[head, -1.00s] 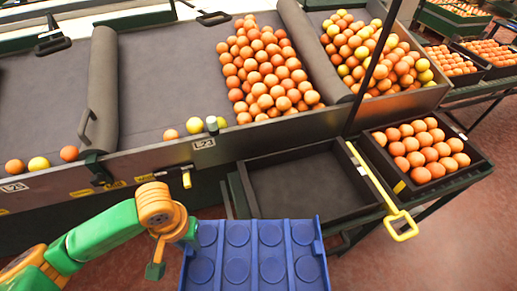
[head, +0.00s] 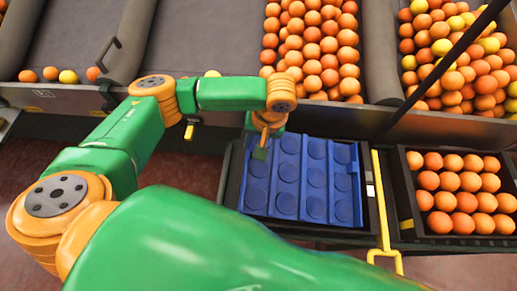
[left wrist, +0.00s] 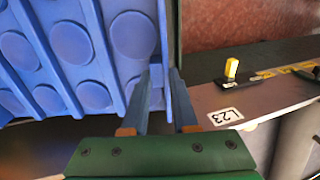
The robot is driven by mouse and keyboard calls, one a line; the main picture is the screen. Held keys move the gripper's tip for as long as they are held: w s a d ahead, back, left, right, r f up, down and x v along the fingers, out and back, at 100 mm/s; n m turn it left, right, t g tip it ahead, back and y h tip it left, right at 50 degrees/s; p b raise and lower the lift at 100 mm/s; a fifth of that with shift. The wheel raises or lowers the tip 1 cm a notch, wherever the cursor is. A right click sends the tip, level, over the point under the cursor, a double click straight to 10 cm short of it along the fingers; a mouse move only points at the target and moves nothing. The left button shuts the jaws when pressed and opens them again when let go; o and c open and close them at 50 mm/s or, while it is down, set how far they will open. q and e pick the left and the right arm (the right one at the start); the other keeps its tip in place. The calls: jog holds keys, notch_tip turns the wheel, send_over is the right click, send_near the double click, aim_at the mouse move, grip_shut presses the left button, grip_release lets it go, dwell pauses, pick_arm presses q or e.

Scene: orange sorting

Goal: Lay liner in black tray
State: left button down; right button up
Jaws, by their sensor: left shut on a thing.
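The blue liner (head: 300,178), a sheet with rows of round cups, lies within the outline of the black tray (head: 229,180) in the head view. I cannot tell whether it rests on the tray floor or is held just above it. My left gripper (head: 261,150) is shut on the liner's left edge, near the back left corner. In the left wrist view the two fingers (left wrist: 164,78) straddle the liner's edge, with the cups of the liner (left wrist: 72,45) to the left. My right gripper is not in view.
A black crate (head: 403,190) full of oranges stands right of the tray. A yellow handle bar (head: 381,200) runs between them. Behind is the sorting bench (head: 215,40) with piled oranges (head: 312,45). A dark post (head: 440,70) slants above the bench at right.

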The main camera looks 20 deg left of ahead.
pick_arm(q)
jog(key=f, duration=0.2)
jog(key=d+f, duration=0.1)
jog(key=f, duration=0.1)
jog(key=shift+w, duration=0.2)
jog(key=shift+f, duration=0.15)
jog(key=shift+f, duration=0.35)
jog(key=c, duration=0.7)
grip_release()
jog(key=shift+r, duration=0.1)
jog(key=v, duration=1.2)
jog(key=shift+r+p, duration=0.3)
jog(key=shift+r, duration=0.05)
